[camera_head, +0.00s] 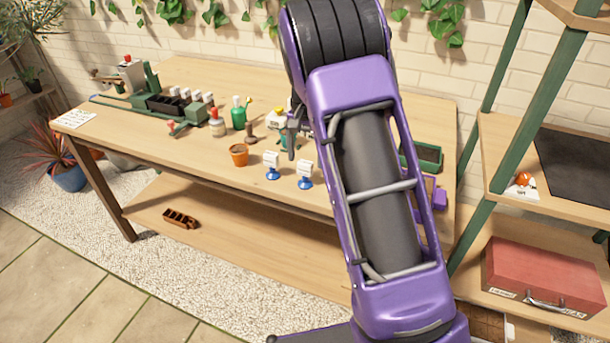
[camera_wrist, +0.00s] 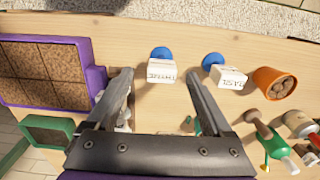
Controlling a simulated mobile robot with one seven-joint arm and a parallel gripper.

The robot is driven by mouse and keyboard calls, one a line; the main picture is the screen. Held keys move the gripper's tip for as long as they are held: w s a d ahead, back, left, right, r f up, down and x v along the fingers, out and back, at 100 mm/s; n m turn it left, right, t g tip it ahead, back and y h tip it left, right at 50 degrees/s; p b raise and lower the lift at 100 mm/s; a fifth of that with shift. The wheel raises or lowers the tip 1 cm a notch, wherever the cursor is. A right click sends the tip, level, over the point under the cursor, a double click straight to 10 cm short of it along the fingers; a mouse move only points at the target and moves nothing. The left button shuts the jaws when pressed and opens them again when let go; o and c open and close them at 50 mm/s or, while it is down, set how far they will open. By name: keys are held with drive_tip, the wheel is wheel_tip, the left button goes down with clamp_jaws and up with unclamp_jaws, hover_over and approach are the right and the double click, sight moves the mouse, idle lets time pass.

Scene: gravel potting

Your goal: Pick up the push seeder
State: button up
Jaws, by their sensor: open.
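My gripper (camera_head: 292,138) is open above the work table, and its two fingers (camera_wrist: 163,85) reach over bare wood in the wrist view. I cannot surely pick out the push seeder. A small white, yellow and green item (camera_head: 277,117) stands just behind my gripper in the head view, partly hidden by it. In the wrist view a small green part (camera_wrist: 191,124) shows past the gripper's base between the fingers; the rest is hidden. I cannot tell whether it is the same item.
Two label stands with blue bases (camera_wrist: 161,70) (camera_wrist: 228,76) stand just beyond the fingertips. A terracotta pot (camera_head: 239,155) and a green bottle (camera_head: 238,117) stand to the left. A purple tray (camera_wrist: 97,82) and a green tray (camera_head: 432,156) lie to the right in the head view.

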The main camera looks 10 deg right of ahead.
sight(305, 172)
drive_tip(key=shift+w+f+b, duration=0.15)
drive_tip(key=shift+f+b, duration=0.1)
drive_tip(key=shift+f, duration=1.3)
drive_tip(key=shift+w+f+b, duration=0.1)
drive_tip(key=shift+f+b, duration=0.1)
drive_tip(key=shift+f, duration=1.35)
drive_tip(key=shift+c, duration=0.2)
clamp_jaws()
